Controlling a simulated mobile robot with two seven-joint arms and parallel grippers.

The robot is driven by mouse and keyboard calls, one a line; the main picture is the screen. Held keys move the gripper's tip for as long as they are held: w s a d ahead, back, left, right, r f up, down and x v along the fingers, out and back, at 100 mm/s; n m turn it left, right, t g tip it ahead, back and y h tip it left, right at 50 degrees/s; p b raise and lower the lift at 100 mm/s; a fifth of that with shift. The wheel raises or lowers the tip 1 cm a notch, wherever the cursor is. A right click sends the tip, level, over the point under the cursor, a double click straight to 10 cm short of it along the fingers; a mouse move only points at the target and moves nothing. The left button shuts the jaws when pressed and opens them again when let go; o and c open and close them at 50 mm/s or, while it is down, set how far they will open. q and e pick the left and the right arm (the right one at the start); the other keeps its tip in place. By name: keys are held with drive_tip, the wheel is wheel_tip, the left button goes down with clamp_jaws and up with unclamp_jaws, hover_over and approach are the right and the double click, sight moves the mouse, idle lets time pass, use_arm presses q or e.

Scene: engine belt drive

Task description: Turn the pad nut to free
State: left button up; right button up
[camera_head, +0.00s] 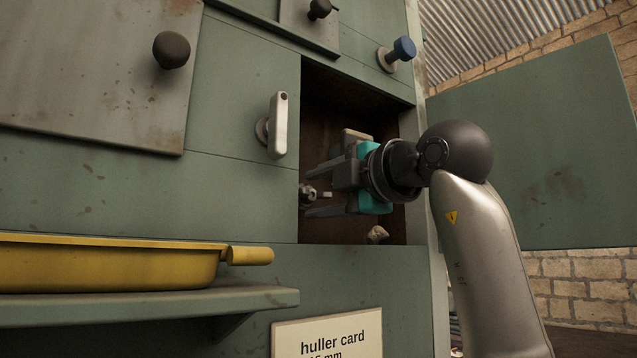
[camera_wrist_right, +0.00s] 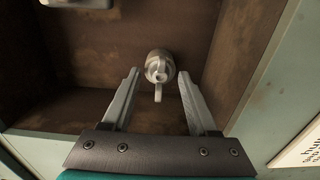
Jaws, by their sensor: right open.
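The pad nut (camera_wrist_right: 158,68) is a grey metal knob with a small lever pointing down toward my gripper in the right wrist view. It sits on the back wall of the open compartment and also shows in the head view (camera_head: 308,193) at the compartment's left side. In the head view the right gripper (camera_head: 306,200) reaches into the compartment from the right. My left gripper is not in view.
The compartment (camera_head: 345,92) is a brown recess in the green machine panel. A metal handle (camera_head: 280,125) is left of the opening, and a blue knob (camera_head: 404,48) is above right. A yellow pan (camera_head: 110,265) rests on a shelf (camera_head: 150,306). An open green door (camera_head: 540,150) stands at right.

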drive_tip(key=shift+w, duration=0.1)
drive_tip(key=shift+c, duration=0.3)
clamp_jaws()
